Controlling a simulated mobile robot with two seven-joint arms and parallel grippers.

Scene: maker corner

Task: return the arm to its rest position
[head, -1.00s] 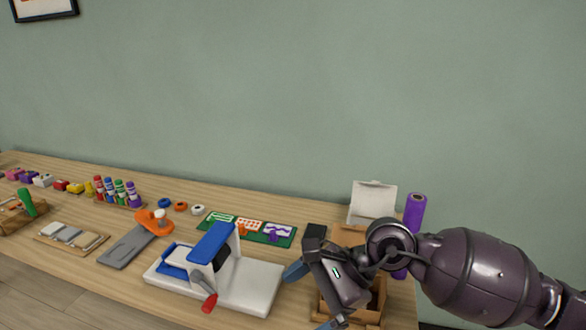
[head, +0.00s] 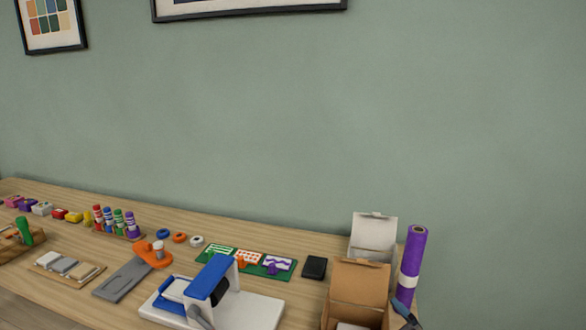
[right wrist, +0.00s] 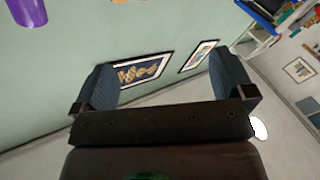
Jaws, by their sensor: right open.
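My right gripper shows in the right wrist view (right wrist: 162,72) with its two dark blue fingers spread wide. Nothing is between them; the wall and its pictures show behind. In the head view only a dark finger piece of it (head: 405,315) pokes in at the bottom edge, right of the open cardboard box (head: 358,285) and below the purple roll (head: 412,262). The rest of my right arm is out of the head view. My left gripper is in neither view.
The wall above the table is clear except for framed pictures (head: 52,25).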

